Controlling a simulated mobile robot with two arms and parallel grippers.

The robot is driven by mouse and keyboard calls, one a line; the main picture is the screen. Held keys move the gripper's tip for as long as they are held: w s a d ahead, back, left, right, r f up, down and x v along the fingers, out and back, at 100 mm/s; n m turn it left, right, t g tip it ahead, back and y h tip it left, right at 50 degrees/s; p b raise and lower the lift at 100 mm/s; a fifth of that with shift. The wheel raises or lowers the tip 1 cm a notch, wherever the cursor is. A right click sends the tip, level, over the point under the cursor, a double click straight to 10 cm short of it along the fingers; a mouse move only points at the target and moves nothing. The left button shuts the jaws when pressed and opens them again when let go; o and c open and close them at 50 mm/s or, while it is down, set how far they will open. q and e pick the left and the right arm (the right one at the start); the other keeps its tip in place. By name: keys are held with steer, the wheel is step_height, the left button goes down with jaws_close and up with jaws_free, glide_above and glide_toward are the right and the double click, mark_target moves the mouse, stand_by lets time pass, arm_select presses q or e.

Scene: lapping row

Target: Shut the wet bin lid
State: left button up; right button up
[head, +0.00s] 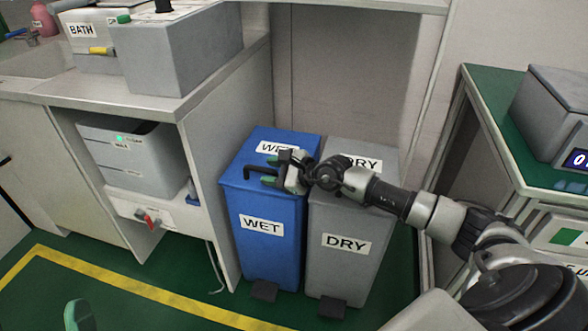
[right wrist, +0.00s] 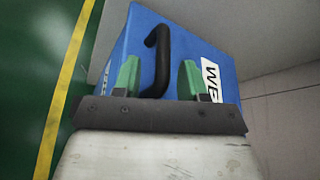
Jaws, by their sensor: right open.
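The wet bin (head: 270,240) is blue, with its lid (head: 290,143) lying flat on top, seemingly down; I see no gap under it. A black bar handle (head: 253,180) stands at the lid's front left. My right gripper (head: 268,172) is open at the handle, above the lid. In the right wrist view the handle (right wrist: 155,62) appears between the two green fingertips (right wrist: 159,78), with space on both sides; contact cannot be told. A green rounded tip at the head view's bottom left looks like part of my left gripper (head: 78,316); its jaws do not show.
The grey dry bin (head: 342,245) stands close against the wet bin's right side, under my right arm. A counter (head: 205,95) with grey boxes is at left. A green-topped bench (head: 490,100) is at right. Pedals (head: 264,291) jut out at floor level.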

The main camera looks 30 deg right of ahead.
steer(key=p+v, duration=0.1)
steer(key=v, duration=0.6)
steer(key=shift+s+d, duration=0.15)
steer(key=shift+s, duration=0.05)
arm_select(q)
steer(key=w+f+g, duration=0.1)
steer(key=f+g, duration=0.2)
steer(key=shift+w+y, duration=0.4)
arm_select(e)
steer(key=shift+s+d+r, duration=0.2)
steer(key=shift+s+r, duration=0.05)
steer(key=shift+s, duration=0.1)
steer(key=shift+a, duration=0.1)
